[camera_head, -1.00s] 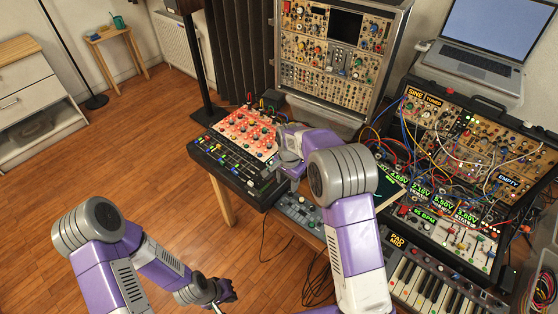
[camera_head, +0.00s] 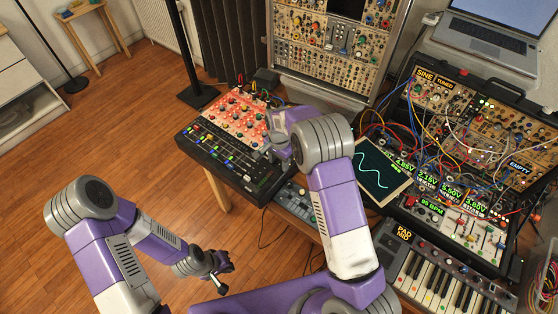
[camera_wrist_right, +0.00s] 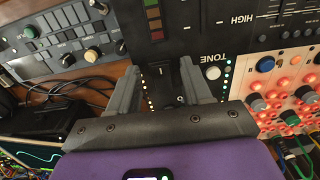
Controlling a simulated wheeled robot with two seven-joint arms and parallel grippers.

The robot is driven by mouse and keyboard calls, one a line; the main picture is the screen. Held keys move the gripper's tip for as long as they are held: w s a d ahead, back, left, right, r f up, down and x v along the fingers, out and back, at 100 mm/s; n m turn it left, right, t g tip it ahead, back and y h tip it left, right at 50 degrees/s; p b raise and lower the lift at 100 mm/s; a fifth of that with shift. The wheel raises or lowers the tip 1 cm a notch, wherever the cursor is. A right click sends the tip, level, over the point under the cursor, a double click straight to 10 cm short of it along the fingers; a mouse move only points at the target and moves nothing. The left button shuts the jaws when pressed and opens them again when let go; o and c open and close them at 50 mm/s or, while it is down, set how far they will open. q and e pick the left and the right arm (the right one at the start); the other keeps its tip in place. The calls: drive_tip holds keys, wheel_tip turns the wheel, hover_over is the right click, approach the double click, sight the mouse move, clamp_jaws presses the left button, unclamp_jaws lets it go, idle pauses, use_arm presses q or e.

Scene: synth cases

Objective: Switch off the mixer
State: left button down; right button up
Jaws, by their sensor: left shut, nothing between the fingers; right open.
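The mixer (camera_head: 262,187) is a black desk unit with rows of faders and a red-lit panel of coloured knobs. It stands on the table left of centre in the head view. It also shows in the right wrist view (camera_wrist_right: 205,40), with printed words HIGH and TONE. My right gripper (camera_wrist_right: 160,84) is open and empty over the mixer's black face, its fingers either side of a strip of small lights. In the head view my right wrist hides much of that gripper at the mixer's right side. My left gripper (camera_head: 222,264) is shut and empty, low over the floor.
A grey knob unit (camera_head: 292,203) lies beside the mixer. A wave screen (camera_head: 385,178), a patch-cable synth case (camera_head: 470,130) and a keyboard (camera_head: 435,280) fill the right. A tall module rack (camera_head: 325,60) stands behind. The wooden floor (camera_head: 130,130) at left is clear.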

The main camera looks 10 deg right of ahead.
drive_tip(key=shift+c, duration=0.5)
clamp_jaws()
drive_tip(key=shift+w+d+r+g+y+p, duration=0.15)
drive_tip(key=shift+w+d+g+y+p, duration=0.1)
drive_tip(key=shift+g+y+p, duration=0.3)
drive_tip(key=shift+d+g+y, duration=0.1)
drive_tip(key=shift+g+y, duration=0.25)
drive_tip(key=shift+y, duration=0.3)
drive_tip(key=shift+o, duration=0.5)
unclamp_jaws()
drive_tip(key=p+v, duration=0.1)
drive_tip(key=v, duration=0.6)
drive_tip(key=shift+r, duration=0.3)
drive_tip(key=shift+w, duration=0.1)
